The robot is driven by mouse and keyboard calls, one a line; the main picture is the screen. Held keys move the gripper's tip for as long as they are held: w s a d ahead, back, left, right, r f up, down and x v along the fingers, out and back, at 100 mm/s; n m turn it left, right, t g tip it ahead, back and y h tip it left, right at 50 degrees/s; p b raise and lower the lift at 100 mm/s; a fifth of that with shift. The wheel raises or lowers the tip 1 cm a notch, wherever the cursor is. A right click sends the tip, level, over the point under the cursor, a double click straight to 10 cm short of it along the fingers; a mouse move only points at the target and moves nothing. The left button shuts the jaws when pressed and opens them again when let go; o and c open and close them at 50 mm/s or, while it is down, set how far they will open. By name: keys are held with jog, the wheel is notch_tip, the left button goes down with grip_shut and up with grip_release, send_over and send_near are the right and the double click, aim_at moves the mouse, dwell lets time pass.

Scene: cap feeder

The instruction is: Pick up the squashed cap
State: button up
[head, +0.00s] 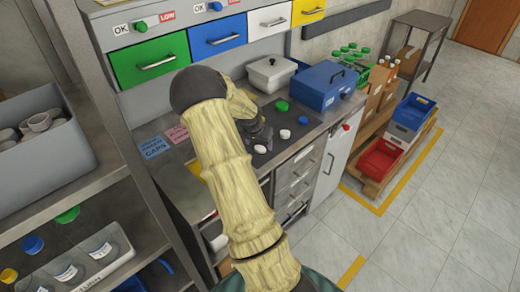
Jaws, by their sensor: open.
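Several caps lie on a dark mat (272,119) on the grey worktop. A green cap (282,106) is at the back. At this size I cannot tell which cap is squashed. My gripper (264,138) points down, low over the mat, between the front and middle white caps. It is open; its fingertips are small and dark, and I see nothing held. My arm hides part of the mat's left side.
A white lidded box (271,74) and a blue case (324,86) stand behind the mat. Green, blue, white and yellow drawers (218,40) are above. A shelf with a grey bin (40,150) stands at left. Floor at right is clear beyond the red crate (380,158).

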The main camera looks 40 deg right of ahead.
aim_at(260, 149)
jog(key=x, duration=0.3)
jog(key=shift+w+f, duration=0.15)
jog(key=shift+f, duration=0.1)
jog(key=shift+c, duration=0.5)
jog(key=c, duration=1)
